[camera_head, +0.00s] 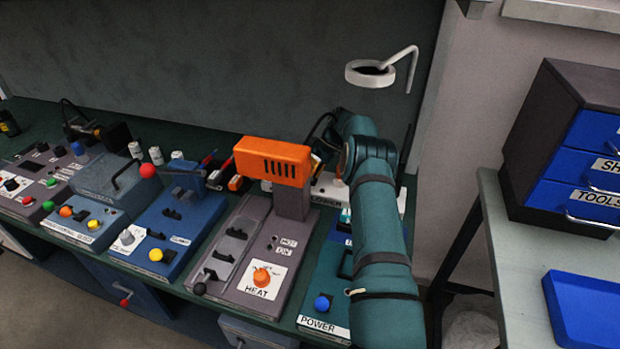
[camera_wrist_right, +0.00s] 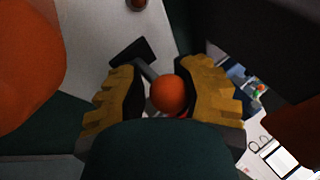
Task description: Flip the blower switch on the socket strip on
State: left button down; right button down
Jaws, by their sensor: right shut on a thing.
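The white socket strip (camera_head: 328,190) lies behind the orange blower housing (camera_head: 272,160), partly hidden by my right arm. In the right wrist view the white surface of the strip (camera_wrist_right: 95,35) shows with a dark slot, from which a short grey lever leads to an orange-red ball knob (camera_wrist_right: 168,93). My right gripper (camera_wrist_right: 163,97) has its yellow-padded fingers on both sides of this knob and is shut on it. In the head view the gripper is mostly hidden behind my teal forearm and the housing. Whether the switch is on or off cannot be told. My left gripper is not in view.
Several control boxes line the bench, including the HEAT panel (camera_head: 262,280) and the POWER panel (camera_head: 322,308). A lamp ring (camera_head: 370,74) hangs above my right arm. A blue drawer cabinet (camera_head: 565,140) and blue tray (camera_head: 590,305) stand on the right table.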

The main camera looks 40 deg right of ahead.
jog(key=shift+w+a+f+y, duration=0.15)
jog(key=shift+a+y, duration=0.15)
jog(key=shift+a, duration=0.15)
jog(key=c, duration=0.9)
grip_release()
jog(key=shift+o, duration=1.2)
jog(key=shift+a, duration=0.15)
jog(key=shift+d+r, duration=0.3)
jog(key=shift+r, duration=0.15)
notch_tip(320, 180, up, 9)
jog(key=shift+a+r, duration=0.2)
jog(key=shift+a, duration=0.1)
